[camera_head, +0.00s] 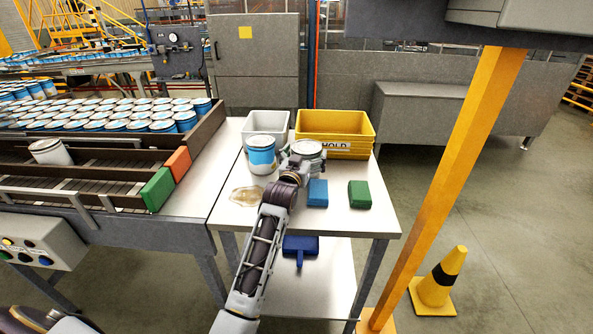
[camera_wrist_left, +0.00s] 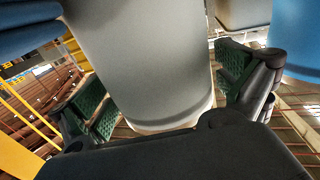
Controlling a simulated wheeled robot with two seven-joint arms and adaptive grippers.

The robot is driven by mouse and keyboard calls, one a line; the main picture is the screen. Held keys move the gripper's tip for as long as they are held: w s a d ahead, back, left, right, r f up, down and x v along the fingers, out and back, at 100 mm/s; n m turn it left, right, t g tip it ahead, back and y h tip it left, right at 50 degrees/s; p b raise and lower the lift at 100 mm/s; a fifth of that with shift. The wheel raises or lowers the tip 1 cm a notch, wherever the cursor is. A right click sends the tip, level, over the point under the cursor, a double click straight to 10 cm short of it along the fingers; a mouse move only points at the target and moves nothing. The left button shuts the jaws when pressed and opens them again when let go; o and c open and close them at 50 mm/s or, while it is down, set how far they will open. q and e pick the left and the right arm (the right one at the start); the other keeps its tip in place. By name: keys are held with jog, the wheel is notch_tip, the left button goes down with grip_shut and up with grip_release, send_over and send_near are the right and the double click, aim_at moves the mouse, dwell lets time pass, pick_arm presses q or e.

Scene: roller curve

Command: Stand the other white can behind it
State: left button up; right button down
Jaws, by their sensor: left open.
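A white can (camera_head: 308,148) stands upright on the small table in front of the yellow bin, its lower part hidden by my left gripper. My left gripper (camera_head: 303,166) is at this can. In the left wrist view the open gripper (camera_wrist_left: 165,88) has its green-padded fingers on either side of the plain grey-white can (camera_wrist_left: 150,65), and I cannot tell whether a pad touches it. Another white can (camera_head: 50,152) sits on the conveyor lane at the left, leaning slightly. My right gripper is not in view.
A blue-labelled can (camera_head: 262,156) stands just left of the gripper. Behind are a white bin (camera_head: 266,123) and a yellow bin (camera_head: 346,128). A yellow post (camera_head: 452,180) stands right.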

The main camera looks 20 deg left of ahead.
pick_arm(q)
jog(key=s+b, duration=0.1)
jog(key=s, duration=0.5)
jog(key=shift+s+d+f, duration=0.1)
jog(key=shift+s, duration=2.45)
